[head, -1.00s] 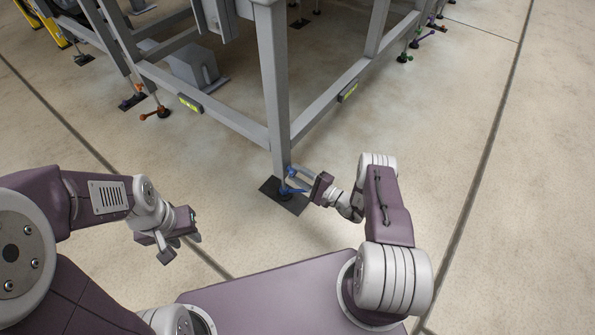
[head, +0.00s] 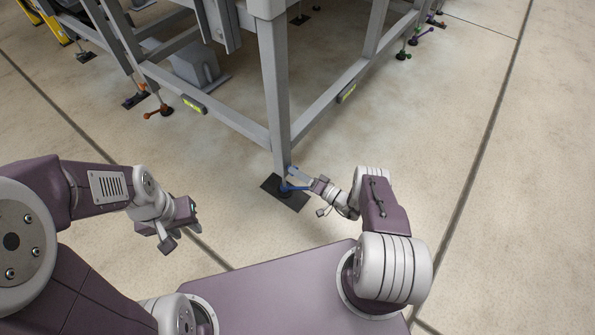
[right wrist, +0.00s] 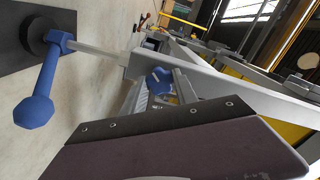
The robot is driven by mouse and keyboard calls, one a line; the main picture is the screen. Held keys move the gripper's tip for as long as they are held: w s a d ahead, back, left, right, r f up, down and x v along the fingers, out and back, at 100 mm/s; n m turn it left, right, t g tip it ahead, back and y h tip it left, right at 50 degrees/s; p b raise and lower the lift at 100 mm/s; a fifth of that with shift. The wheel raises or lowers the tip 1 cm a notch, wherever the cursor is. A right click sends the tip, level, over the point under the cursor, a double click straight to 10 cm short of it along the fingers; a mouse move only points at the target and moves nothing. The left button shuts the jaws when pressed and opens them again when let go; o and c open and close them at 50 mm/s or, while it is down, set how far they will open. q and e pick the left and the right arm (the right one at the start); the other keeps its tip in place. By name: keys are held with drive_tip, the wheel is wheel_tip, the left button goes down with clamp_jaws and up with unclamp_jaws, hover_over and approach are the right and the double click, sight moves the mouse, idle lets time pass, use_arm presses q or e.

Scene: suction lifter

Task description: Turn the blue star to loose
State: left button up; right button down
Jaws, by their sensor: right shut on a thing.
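My right gripper (head: 299,177) reaches in from the right, beside the leg, and is shut on the blue star. Its exact contact is partly hidden. My left gripper (head: 181,236) hangs at the left over the floor, apart from the star, its fingers apart and empty.
The grey frame leg (head: 276,105) rises directly behind the star, with grey lower beams (head: 330,101) running off both ways. The dark floor plate (head: 271,186) lies under the foot. An orange star (head: 163,111) and a green one (head: 402,53) sit on other legs. The floor at right is clear.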

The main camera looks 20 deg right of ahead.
drive_tip(key=shift+n+p, duration=1.15)
drive_tip(key=shift+n, duration=2.05)
drive_tip(key=c, duration=1)
unclamp_jaws()
drive_tip(key=shift+o, duration=0.2)
